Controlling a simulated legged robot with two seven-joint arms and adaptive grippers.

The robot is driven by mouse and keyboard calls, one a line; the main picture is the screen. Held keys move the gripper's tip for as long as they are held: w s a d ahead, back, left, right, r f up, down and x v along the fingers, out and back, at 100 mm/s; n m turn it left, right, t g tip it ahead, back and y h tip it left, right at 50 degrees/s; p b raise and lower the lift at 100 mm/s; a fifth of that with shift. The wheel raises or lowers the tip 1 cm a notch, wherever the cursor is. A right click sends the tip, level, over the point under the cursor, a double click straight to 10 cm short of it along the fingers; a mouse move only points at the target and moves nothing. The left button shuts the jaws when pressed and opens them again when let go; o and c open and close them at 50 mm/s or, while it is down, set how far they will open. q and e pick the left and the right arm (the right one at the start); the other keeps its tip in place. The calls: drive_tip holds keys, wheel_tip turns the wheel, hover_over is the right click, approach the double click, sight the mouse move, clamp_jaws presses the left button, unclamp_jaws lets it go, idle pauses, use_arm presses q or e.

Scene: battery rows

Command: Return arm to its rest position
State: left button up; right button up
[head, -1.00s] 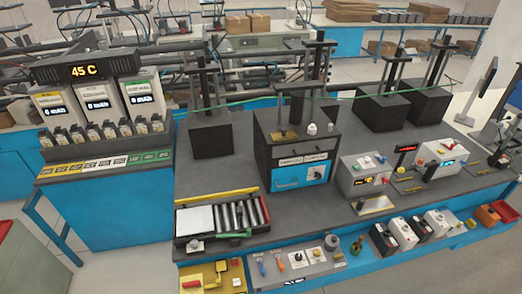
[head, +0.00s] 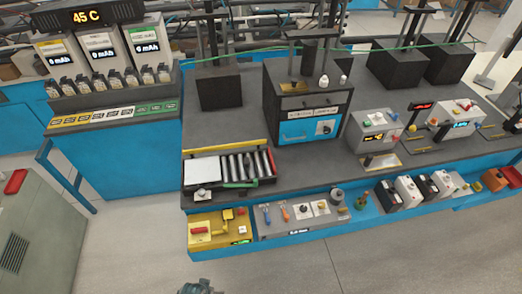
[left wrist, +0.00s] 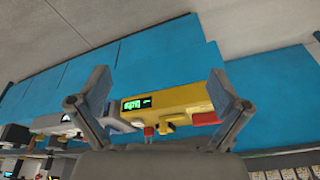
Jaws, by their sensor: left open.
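My left gripper (left wrist: 160,85) shows in the left wrist view with its two fingers spread wide apart and nothing between them. Beyond the fingers is the yellow device (left wrist: 172,101) with a green display and red parts, against the blue bench front. In the head view the same yellow device (head: 220,229) sits on the lower shelf at the front of the bench. A small grey-blue mechanical part, apparently mine, shows at the bottom edge of the head view; its fingers cannot be made out there. My right gripper is in neither view.
A charger rack (head: 110,98) stands at the left, a grey cabinet (head: 40,235) at the lower left. The floor in front is clear.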

use_arm(q)
drive_tip(key=s+f+g+b, duration=0.1)
drive_tip(key=s+f+b, duration=0.15)
drive_tip(key=f, duration=1.05)
drive_tip(key=s+f+b, duration=0.2)
drive_tip(key=s+f, duration=0.2)
drive_tip(key=f, duration=0.9)
drive_tip(key=s+a+f+g+b, duration=0.1)
drive_tip(key=s+a+f+b, duration=0.1)
drive_tip(key=s+f, duration=1.1)
drive_tip(key=shift+s+a+f+b, duration=0.25)
drive_tip(key=shift+s+a+b, duration=0.15)
drive_tip(key=shift+s+a, duration=0.4)
drive_tip(key=shift+d, duration=0.1)
